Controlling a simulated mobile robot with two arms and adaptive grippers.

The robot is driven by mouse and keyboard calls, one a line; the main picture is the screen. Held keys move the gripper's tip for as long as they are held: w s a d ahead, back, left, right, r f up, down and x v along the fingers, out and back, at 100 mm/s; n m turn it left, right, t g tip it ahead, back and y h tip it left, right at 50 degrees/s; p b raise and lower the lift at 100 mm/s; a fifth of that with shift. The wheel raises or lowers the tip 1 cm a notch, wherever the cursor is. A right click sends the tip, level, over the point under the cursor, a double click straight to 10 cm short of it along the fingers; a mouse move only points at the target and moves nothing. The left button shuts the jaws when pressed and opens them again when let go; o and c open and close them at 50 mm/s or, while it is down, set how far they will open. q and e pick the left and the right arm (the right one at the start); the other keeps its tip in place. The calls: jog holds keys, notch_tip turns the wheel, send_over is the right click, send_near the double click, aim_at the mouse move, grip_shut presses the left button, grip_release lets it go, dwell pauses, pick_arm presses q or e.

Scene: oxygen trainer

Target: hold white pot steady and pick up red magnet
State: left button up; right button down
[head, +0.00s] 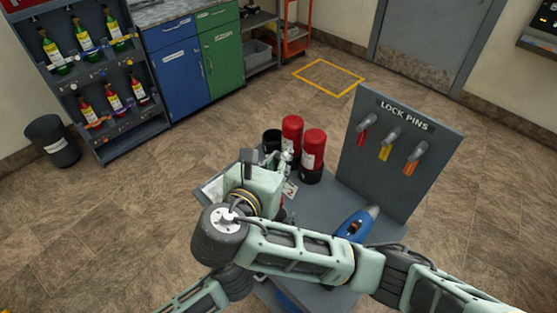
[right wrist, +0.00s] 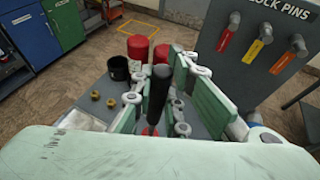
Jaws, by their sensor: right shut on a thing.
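My right gripper (head: 284,163) reaches over the grey table, and in the right wrist view (right wrist: 155,100) its fingers are closed around a dark upright rod (right wrist: 158,88) with red at its lower end. I cannot tell if this is the red magnet. In the head view my arm and gripper hide most of the rod. I cannot make out a white pot in either view. A link of my left arm shows at the lower left of the head view, but its gripper is not visible.
Red cylinders (head: 313,148) and a black cup (head: 271,140) stand at the table's back. Small brass pieces (right wrist: 96,95) lie on its left. A LOCK PINS board (head: 395,150) rises at the right, with a blue tool (head: 357,223) lying in front.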

pick_arm(q)
jog(key=shift+o, duration=0.4)
jog(key=v, duration=1.2)
